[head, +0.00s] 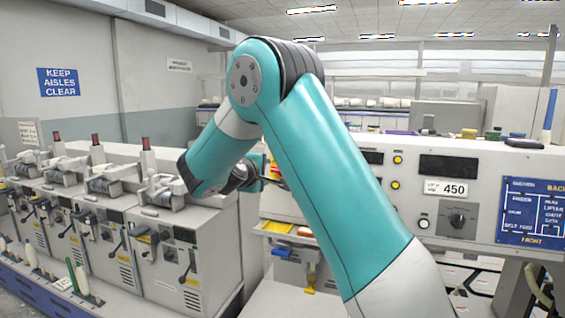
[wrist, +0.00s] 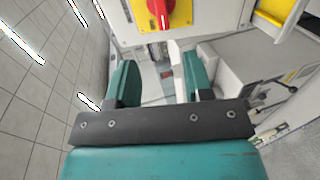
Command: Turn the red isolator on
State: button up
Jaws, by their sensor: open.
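The red isolator (wrist: 160,8) is a red rotary handle on a yellow plate (wrist: 205,12), at the top edge of the wrist view. The upper part of the handle is cut off by the frame. In the head view a small patch of red and yellow shows beside my gripper, mostly hidden by my arm. My gripper (wrist: 160,82) is open, with its two teal fingers apart and nothing between them. The handle appears beyond the fingertips, apart from them. I cannot tell the exact distance.
A grey control panel (head: 480,165) with lamps, a dial and a blue label stands right of my arm. Yellow trays (head: 277,227) sit below the gripper. A row of grey spindle machines (head: 180,245) with levers fills the left.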

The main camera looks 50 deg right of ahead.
jog(key=p+x, duration=0.6)
jog(key=x, duration=0.9)
jog(key=shift+d+r, duration=0.1)
jog(key=shift+w+d+f, duration=0.25)
jog(key=shift+d, duration=0.2)
grip_shut()
